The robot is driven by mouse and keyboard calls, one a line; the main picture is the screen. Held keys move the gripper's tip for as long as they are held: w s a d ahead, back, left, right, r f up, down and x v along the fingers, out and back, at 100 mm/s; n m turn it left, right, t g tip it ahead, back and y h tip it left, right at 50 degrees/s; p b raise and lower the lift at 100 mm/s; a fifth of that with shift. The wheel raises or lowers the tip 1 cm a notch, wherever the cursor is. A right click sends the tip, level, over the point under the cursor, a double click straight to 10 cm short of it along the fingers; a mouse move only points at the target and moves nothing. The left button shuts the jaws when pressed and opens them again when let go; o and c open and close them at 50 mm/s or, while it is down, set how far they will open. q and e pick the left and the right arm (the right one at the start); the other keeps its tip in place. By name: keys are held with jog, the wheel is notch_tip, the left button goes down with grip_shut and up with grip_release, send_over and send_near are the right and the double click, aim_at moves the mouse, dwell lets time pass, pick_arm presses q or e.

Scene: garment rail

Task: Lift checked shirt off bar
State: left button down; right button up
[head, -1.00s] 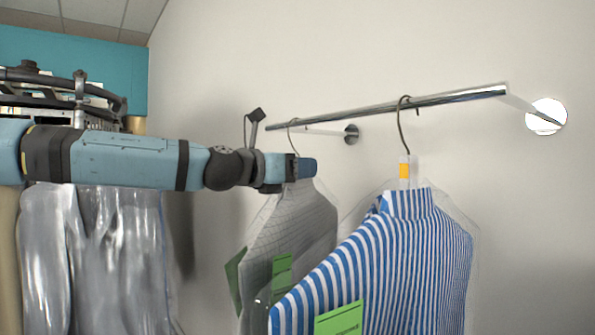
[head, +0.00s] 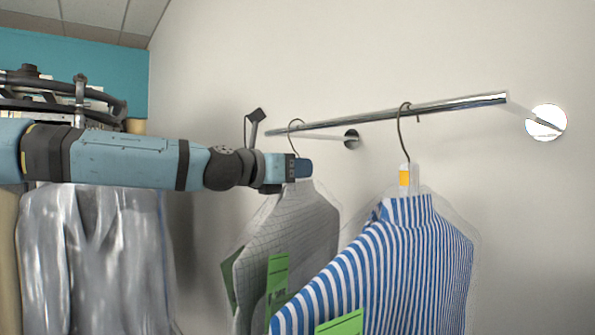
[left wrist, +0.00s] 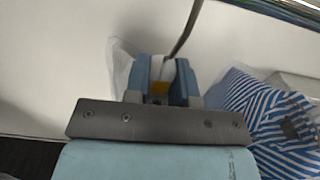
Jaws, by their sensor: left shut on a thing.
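The grey checked shirt (head: 300,232) hangs in a clear cover, with green tags on it, left of the striped shirt. Its hanger hook (head: 291,131) is at the left part of the metal bar (head: 390,114); I cannot tell whether it still touches the bar. My left gripper (head: 304,168) is at the hanger's neck, just above the collar. In the left wrist view its blue fingers (left wrist: 162,82) are shut around the neck, with a yellow-orange patch between them and the dark hook wire (left wrist: 186,32) rising above. My right gripper is in neither current view.
A blue-and-white striped shirt (head: 405,255) hangs from the bar close on the right, partly overlapping the checked shirt. The bar's wall mounts (head: 545,122) are at right and behind. Covered grey garments (head: 95,255) hang at left, below my arm.

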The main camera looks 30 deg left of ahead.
pick_arm(q)
jog(key=shift+r+p, duration=0.55)
jog(key=shift+r, duration=0.7)
jog(key=v, duration=0.7)
jog(key=shift+p, duration=0.45)
